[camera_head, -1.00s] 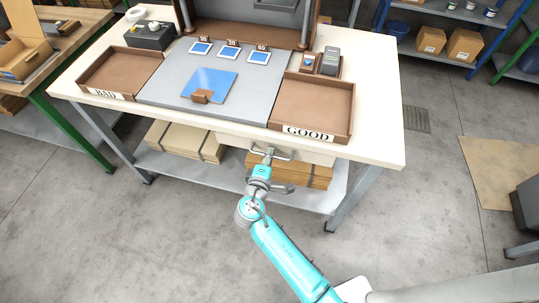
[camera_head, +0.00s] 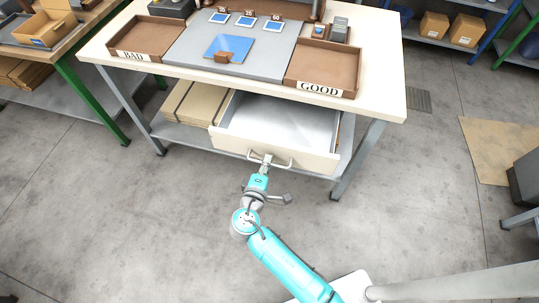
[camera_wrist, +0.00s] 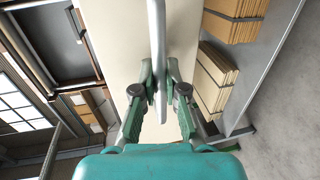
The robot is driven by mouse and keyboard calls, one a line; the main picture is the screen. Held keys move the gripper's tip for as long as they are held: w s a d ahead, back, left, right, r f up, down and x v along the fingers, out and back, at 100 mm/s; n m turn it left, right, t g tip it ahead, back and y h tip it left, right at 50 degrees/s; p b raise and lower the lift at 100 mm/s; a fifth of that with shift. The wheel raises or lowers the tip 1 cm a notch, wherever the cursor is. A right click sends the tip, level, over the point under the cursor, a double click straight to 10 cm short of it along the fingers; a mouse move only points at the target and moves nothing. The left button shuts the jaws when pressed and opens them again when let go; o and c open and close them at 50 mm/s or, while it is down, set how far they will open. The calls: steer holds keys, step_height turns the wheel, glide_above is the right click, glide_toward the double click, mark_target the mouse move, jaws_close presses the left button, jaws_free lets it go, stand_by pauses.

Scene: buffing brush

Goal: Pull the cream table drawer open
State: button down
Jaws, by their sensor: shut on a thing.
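The cream drawer (camera_head: 283,125) under the table stands well out from the tabletop, and its pale, empty-looking inside shows in the head view. Its front panel (camera_head: 305,154) faces me and carries a grey bar handle (camera_head: 270,160). My gripper (camera_head: 265,163) is shut on the handle at the front of the drawer. In the wrist view my gripper (camera_wrist: 160,88) has its two fingers on either side of the handle bar (camera_wrist: 157,45), with the cream drawer front (camera_wrist: 118,50) behind it.
The cream table (camera_head: 385,85) bears a BAD tray (camera_head: 165,22) and a GOOD tray (camera_head: 322,50). Flat cardboard (camera_head: 195,103) lies on its lower shelf. A table leg (camera_head: 357,160) stands right of the drawer. The floor (camera_head: 130,220) in front is open at left.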

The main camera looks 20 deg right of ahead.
steer(key=f+v, duration=0.1)
steer(key=v, duration=0.5)
steer(key=shift+s+a+f, duration=0.15)
steer(key=shift+s+a, duration=0.1)
steer(key=shift+s, duration=0.15)
steer(key=c, duration=1.2)
jaws_free()
steer(key=v, duration=1.2)
